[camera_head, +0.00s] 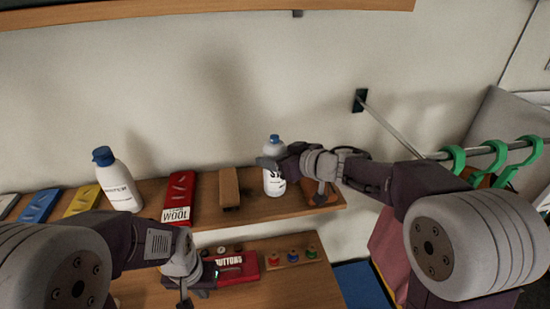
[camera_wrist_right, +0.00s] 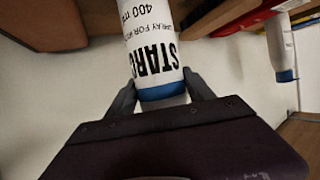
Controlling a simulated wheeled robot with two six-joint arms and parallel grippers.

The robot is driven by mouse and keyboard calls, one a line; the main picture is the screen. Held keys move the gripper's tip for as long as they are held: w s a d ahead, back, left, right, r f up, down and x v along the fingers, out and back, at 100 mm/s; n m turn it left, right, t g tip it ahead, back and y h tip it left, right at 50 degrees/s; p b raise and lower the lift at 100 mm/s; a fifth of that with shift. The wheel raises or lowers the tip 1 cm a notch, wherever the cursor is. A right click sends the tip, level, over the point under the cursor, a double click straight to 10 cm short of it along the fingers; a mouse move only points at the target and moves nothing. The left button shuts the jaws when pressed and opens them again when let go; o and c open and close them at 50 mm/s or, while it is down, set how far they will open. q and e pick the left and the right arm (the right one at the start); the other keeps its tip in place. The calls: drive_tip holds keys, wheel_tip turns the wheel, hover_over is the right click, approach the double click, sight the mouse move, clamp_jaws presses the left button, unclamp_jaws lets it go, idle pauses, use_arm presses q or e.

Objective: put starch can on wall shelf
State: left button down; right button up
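The starch can (camera_head: 273,182) is white with a blue cap and stands roughly upright at the right part of the wall shelf (camera_head: 151,190). I cannot tell whether its base touches the board. In the right wrist view the can (camera_wrist_right: 152,45) shows its label upside down, with its blue band between the fingers. My right gripper (camera_head: 277,160) has its fingers on both sides of the can's upper end, apparently touching it. In the right wrist view the gripper (camera_wrist_right: 160,92) appears closed on it. My left gripper (camera_head: 190,290) is low at the buttons box, its fingers mostly hidden.
On the shelf are a white bottle (camera_head: 118,182), a red box (camera_head: 179,198), a wooden block (camera_head: 229,188) and yellow and blue packets. Below are the red buttons box (camera_head: 238,268) and a spool rack (camera_head: 291,257). A rail with green hangers (camera_head: 453,157) is at right.

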drive_tip(key=shift+o, duration=0.9)
drive_tip(key=shift+s+r, duration=0.25)
drive_tip(key=shift+s, duration=0.35)
drive_tip(key=shift+s+d+r, duration=0.15)
drive_tip(key=shift+d, duration=0.1)
use_arm(q)
drive_tip(key=shift+s+r+p, duration=0.2)
drive_tip(key=shift+r+p, duration=0.15)
drive_tip(key=shift+r, duration=0.05)
use_arm(e)
drive_tip(key=v, duration=1)
drive_tip(key=shift+s+d, duration=0.15)
drive_tip(key=shift+d, duration=0.25)
use_arm(q)
drive_tip(key=shift+s, duration=0.15)
use_arm(e)
drive_tip(key=shift+s+r, duration=0.1)
drive_tip(key=shift+s, duration=0.05)
